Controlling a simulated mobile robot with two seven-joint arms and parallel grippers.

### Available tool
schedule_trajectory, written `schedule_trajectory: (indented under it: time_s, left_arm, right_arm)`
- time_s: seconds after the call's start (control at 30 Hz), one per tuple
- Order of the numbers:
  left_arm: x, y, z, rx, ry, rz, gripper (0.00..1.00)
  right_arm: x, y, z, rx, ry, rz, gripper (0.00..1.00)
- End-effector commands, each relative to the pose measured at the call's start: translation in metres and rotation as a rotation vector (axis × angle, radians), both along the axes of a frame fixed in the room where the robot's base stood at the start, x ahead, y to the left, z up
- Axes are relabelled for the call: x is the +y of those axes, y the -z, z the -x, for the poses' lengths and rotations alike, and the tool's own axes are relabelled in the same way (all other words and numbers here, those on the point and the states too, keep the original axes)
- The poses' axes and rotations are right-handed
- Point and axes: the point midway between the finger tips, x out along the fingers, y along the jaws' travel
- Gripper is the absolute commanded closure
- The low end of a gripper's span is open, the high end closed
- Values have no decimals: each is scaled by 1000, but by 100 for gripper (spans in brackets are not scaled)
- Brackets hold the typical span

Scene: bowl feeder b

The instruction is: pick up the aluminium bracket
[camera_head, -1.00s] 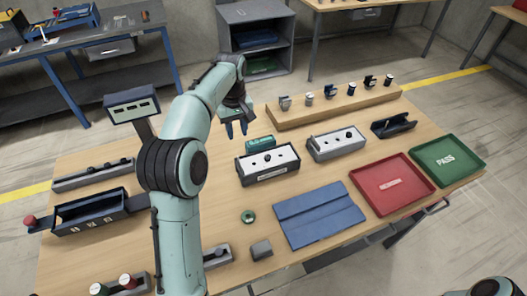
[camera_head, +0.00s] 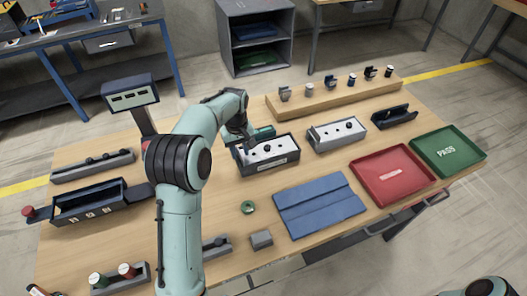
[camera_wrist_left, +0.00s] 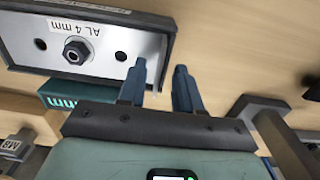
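A pale metal plate (camera_head: 262,152) with holes and a dark nut sits in a dark box-shaped fixture (camera_head: 270,171) at mid-table. In the left wrist view the plate (camera_wrist_left: 104,67) has a label reading AL 4 mm; I cannot tell whether it is the aluminium bracket. A small grey bracket-like part (camera_head: 284,94) stands on the wooden riser. My left gripper (camera_wrist_left: 160,66) is open, its fingers apart at one end of the fixture, one finger overlapping the plate in view. Contact is unclear. In the head view the left gripper (camera_head: 243,146) partly hides that end. My right gripper is out of view.
A teal block (camera_head: 264,132) stands behind the fixture. A similar fixture (camera_head: 336,146) stands to its right. The wooden riser (camera_head: 340,103) holds several parts. A blue mat (camera_head: 319,205), red tray (camera_head: 360,178) and green tray (camera_head: 422,158) lie in front and right.

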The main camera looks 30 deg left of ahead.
Motion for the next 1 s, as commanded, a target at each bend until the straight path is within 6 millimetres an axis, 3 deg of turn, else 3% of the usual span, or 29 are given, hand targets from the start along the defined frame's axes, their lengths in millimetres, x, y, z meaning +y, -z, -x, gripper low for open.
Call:
schedule_trajectory:
  time_s: [0.23, 0.27, 0.37, 0.77, 1.0]
  left_arm:
    - [0, 2, -1, -1, 1, 0, 66]
    - [0, 2, -1, -1, 1, 0, 69]
    - [0, 2, -1, -1, 1, 0, 100]
    - [0, 0, -1, -4, 1, 0, 100]
    - [0, -21, -2, -7, 0, -1, 100]
  right_arm:
    - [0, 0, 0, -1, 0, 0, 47]
    - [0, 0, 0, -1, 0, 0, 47]
    - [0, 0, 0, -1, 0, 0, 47]
    - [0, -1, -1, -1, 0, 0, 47]
    - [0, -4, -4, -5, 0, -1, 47]
